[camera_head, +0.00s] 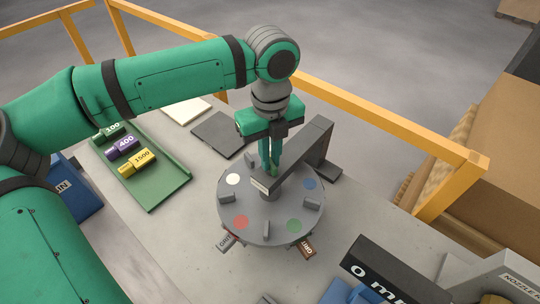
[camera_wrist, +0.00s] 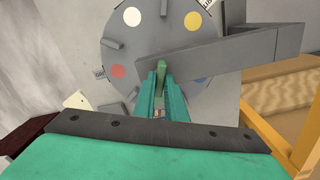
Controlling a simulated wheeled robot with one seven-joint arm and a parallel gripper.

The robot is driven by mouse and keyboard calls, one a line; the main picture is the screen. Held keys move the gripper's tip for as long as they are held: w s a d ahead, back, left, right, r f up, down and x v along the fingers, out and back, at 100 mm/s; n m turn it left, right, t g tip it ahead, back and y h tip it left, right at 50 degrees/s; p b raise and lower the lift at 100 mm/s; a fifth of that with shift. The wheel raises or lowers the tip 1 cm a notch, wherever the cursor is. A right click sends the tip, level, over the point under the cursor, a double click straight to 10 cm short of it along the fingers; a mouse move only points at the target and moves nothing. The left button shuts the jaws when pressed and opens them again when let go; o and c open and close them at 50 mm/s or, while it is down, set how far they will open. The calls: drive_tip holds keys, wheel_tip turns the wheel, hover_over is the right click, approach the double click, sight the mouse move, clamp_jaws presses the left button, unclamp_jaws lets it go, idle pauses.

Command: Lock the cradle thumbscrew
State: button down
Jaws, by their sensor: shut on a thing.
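My gripper (camera_head: 270,170) reaches down from above to the side of the grey overhanging arm (camera_head: 298,152), over the round grey turntable (camera_head: 254,225). In the wrist view its two teal fingers (camera_wrist: 161,80) are close together, shut on a small dull-green upright piece (camera_wrist: 161,66), which appears to be the thumbscrew. The grey arm (camera_wrist: 225,52) passes right beside the fingertips in that view. The turntable (camera_wrist: 150,38) carries coloured dots and short grey upright tabs. The screw's lower part and its seat are hidden by the fingers and arm.
A green tray (camera_head: 152,197) holds green, purple and yellow labelled blocks at left. A dark square pad (camera_head: 222,133) lies behind the turntable. Small labelled tags (camera_head: 305,248) stick out from the turntable's rim. Orange rails (camera_head: 400,137) border the slab, with cardboard boxes beyond at right.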

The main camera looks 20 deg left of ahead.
drive_tip(key=m, duration=0.3)
drive_tip(key=shift+w+m, duration=0.15)
drive_tip(key=shift+m, duration=0.25)
drive_tip(key=m, duration=0.4)
drive_tip(key=shift+a, duration=0.1)
drive_tip(key=m, duration=0.8)
drive_tip(key=shift+m, duration=0.3)
drive_tip(key=m, duration=1)
drive_tip(key=shift+m, duration=2.5)
